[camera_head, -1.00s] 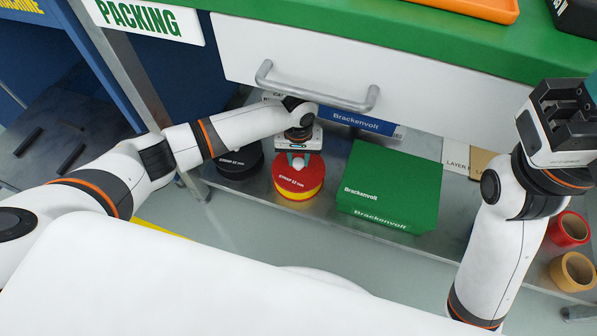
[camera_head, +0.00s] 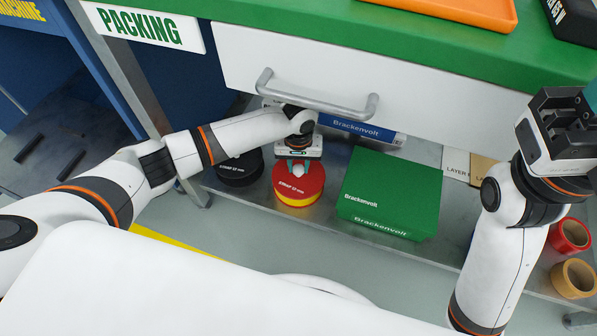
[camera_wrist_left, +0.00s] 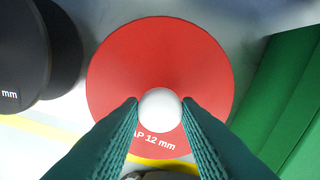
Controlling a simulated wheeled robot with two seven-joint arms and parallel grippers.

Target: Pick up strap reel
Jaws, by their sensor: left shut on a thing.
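The strap reel (camera_head: 300,186) has a red top and a yellow lower part, and stands on the grey lower shelf under the drawer. In the left wrist view the red reel (camera_wrist_left: 125,75) shows from above with a white knob (camera_wrist_left: 160,108) at its middle and "12 mm" lettering. My left gripper (camera_head: 297,165) reaches down from above and is shut on the knob, a finger at each side. My right gripper (camera_head: 565,115) is held up at the right, away from the reel; its fingers are not clear enough to judge.
A black reel (camera_head: 240,168) stands close to the left of the red one. A green box (camera_head: 388,192) is to its right. The white drawer (camera_head: 300,62) with its handle (camera_head: 318,98) overhangs the shelf. Red (camera_head: 570,235) and tan (camera_head: 574,278) tape rolls sit at the right.

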